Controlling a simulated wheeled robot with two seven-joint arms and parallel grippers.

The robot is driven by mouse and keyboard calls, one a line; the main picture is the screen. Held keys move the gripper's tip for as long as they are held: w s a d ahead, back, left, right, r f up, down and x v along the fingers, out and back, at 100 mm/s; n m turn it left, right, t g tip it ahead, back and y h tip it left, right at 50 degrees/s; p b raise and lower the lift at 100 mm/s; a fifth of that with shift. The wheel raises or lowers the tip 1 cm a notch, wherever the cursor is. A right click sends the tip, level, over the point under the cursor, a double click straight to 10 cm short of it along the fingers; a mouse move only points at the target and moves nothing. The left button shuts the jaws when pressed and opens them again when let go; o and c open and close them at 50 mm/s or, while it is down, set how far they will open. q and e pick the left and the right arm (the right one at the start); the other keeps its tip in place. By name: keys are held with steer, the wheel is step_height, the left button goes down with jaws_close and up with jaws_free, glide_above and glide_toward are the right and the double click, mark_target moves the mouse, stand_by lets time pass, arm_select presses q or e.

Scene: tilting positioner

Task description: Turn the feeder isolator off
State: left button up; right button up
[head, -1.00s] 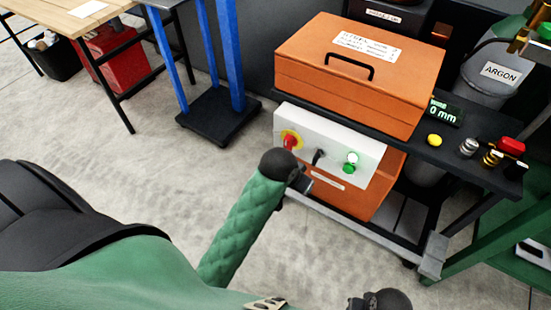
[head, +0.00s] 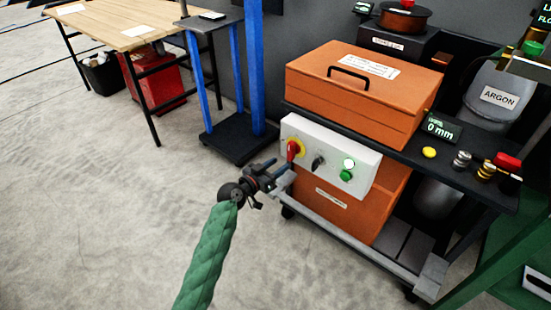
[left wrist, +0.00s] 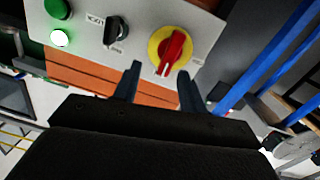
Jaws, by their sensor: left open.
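The feeder isolator is a red rotary handle on a yellow disc (head: 294,149), at the left end of the white control panel (head: 330,160). In the left wrist view the red handle (left wrist: 172,52) sits at a slant on its yellow plate, up and to the right of centre. My left gripper (head: 284,168) is open and empty, just below and left of the isolator in the head view. In the left wrist view its two fingers (left wrist: 158,85) point toward the isolator, apart from each other, with nothing between them. My right gripper is not in view.
A black selector switch (head: 318,162) sits beside the isolator, with a lit white-green lamp (head: 348,163) and a green button (head: 346,176) further right. An orange box (head: 350,105) rests above the panel. A blue stand (head: 232,90) is behind left. Floor at left is clear.

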mark_target(289, 149)
arm_select(q)
steer(key=shift+m+t, duration=0.5)
steer(key=shift+t, duration=0.2)
steer(key=shift+w+a+r+p+x, duration=0.15)
steer(key=shift+a+x, duration=0.05)
steer(key=shift+x, duration=1.15)
steer(key=shift+w+a+r+p+x, duration=0.1)
steer(key=shift+w+a+r+x, duration=0.1)
steer(key=shift+x, duration=1.1)
steer(key=shift+w+a+r+p+x, duration=0.1)
steer(key=shift+a+p+x, duration=0.1)
steer(key=shift+x, duration=1.15)
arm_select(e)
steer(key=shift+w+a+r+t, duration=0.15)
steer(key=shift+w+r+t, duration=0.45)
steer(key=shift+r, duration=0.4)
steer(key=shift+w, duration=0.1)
arm_select(q)
jaws_close()
